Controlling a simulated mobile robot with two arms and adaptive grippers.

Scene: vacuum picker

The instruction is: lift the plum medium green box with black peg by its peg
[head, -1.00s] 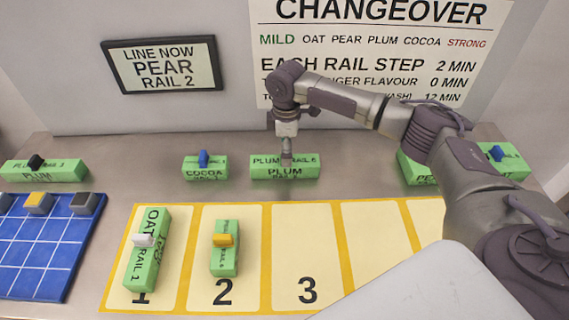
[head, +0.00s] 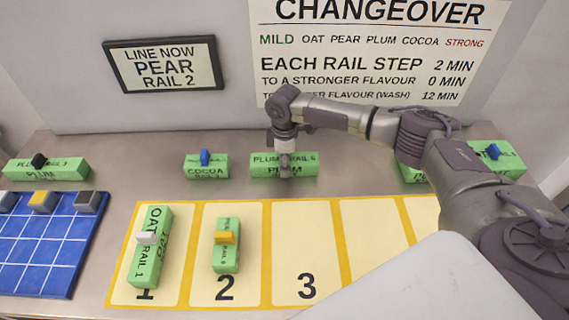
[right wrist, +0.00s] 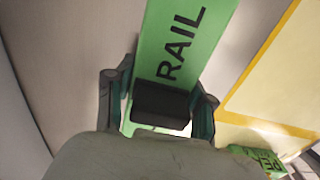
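The green box lettered PLUM RAIL 6 (head: 305,160) lies at the back of the table, in the middle of the head view. My right gripper (head: 285,168) is low over it and hides part of its lettering. In the right wrist view the black peg (right wrist: 160,104) stands on the green box (right wrist: 180,50) between the two open fingers (right wrist: 158,108). Another green PLUM box (head: 65,171), lettered RAIL 3, has a black peg (head: 39,160) and lies at the far left. My left gripper is not in view.
A green COCOA box (head: 206,172) with a blue peg lies left of the PLUM RAIL 6 box. Green boxes (head: 505,165) at the right are partly behind my arm. The numbered yellow mat (head: 305,235) holds two boxes; slot 3 is empty. A blue gridded tray (head: 40,245) is at left.

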